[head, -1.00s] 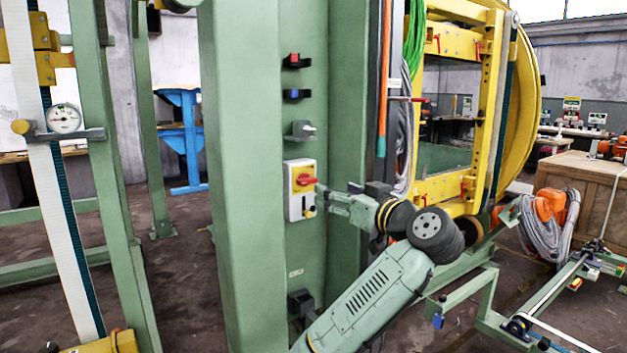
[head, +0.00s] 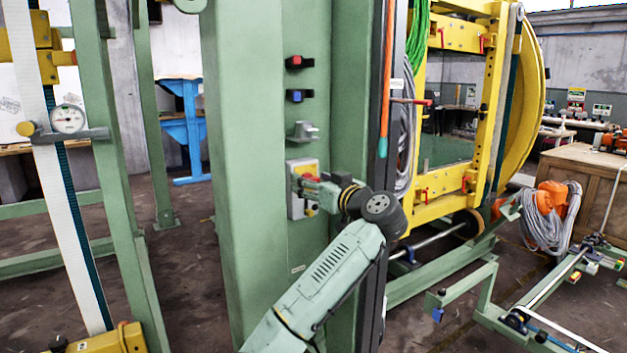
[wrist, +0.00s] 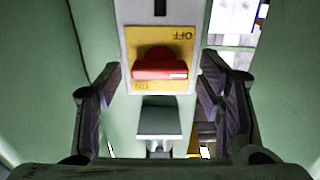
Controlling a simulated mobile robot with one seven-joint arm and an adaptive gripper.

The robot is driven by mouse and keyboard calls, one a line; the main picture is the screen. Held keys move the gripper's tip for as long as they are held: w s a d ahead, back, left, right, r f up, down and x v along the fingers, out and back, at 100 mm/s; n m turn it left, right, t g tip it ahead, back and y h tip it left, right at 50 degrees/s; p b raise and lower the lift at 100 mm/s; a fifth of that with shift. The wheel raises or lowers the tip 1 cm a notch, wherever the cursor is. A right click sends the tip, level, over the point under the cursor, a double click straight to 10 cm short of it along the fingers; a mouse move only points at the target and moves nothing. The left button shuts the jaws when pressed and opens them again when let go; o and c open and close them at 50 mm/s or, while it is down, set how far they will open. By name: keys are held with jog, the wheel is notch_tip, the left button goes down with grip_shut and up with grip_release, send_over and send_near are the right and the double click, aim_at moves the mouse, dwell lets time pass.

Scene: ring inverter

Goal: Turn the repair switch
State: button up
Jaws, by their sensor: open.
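The repair switch is a red rotary knob (wrist: 161,66) on a yellow plate (wrist: 183,45) marked OFF and ON, set in a grey box (head: 296,206) on the green column. In the wrist view the knob lies roughly crosswise. My gripper (wrist: 165,85) is open, with one dark finger on each side of the switch box and the knob between them in the picture. I cannot tell how far the fingertips are from the plate. In the head view my gripper (head: 301,184) is at the switch and covers part of it.
Above the switch on the column (head: 240,150) are a grey connector (head: 303,132), a blue button (head: 295,96) and a red button (head: 296,62). An orange bar (head: 385,90) and grey cables (head: 404,130) hang just right. A yellow frame (head: 490,90) stands further right.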

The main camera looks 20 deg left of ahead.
jog(key=shift+c, duration=0.4)
jog(key=c, duration=1.1)
jog(key=shift+o, duration=0.2)
jog(key=shift+f, duration=0.1)
jog(key=shift+w+d+f+m+p, duration=0.1)
jog(key=shift+m+p, duration=0.75)
jog(key=shift+m, duration=3.6)
jog(key=shift+w+d+m+p, duration=0.1)
jog(key=shift+m+p, duration=0.75)
jog(key=shift+m, duration=3.6)
